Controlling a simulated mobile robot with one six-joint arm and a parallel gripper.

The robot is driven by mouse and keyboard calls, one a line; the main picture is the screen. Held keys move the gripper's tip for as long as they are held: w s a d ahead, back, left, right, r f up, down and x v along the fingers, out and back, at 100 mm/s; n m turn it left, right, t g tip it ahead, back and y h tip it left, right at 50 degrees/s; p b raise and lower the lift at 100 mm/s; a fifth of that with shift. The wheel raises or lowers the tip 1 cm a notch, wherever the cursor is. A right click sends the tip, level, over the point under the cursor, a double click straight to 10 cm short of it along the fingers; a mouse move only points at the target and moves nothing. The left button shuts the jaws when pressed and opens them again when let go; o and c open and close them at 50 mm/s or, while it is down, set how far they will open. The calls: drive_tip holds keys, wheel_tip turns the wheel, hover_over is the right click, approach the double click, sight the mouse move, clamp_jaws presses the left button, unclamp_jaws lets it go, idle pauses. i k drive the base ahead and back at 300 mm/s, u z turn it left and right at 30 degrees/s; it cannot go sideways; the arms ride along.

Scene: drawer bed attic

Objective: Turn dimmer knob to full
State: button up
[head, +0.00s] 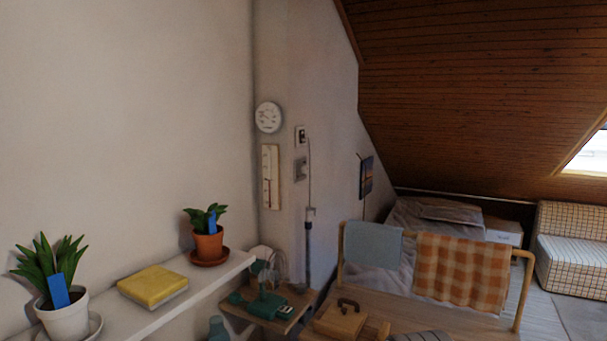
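Two small wall plates sit one above the other on the far wall, right of the corner. The upper plate (300,136) is pale with a dark middle. The lower plate (300,169) is grey. Either might carry the dimmer knob, but they are too small to tell, and no knob setting can be read. My gripper is not in view.
A round white dial (268,117) and a thermometer board (270,177) hang left of the plates. A thin upright pole or cord (308,230) runs just right of them. Below are a cluttered small shelf (290,310) and a white shelf (215,278) with plants. A towel rail (524,290) stands right.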

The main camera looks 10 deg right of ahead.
sight(305, 169)
drive_tip(key=u, duration=0.05)
drive_tip(key=i, duration=1.15)
drive_tip(key=z, duration=0.45)
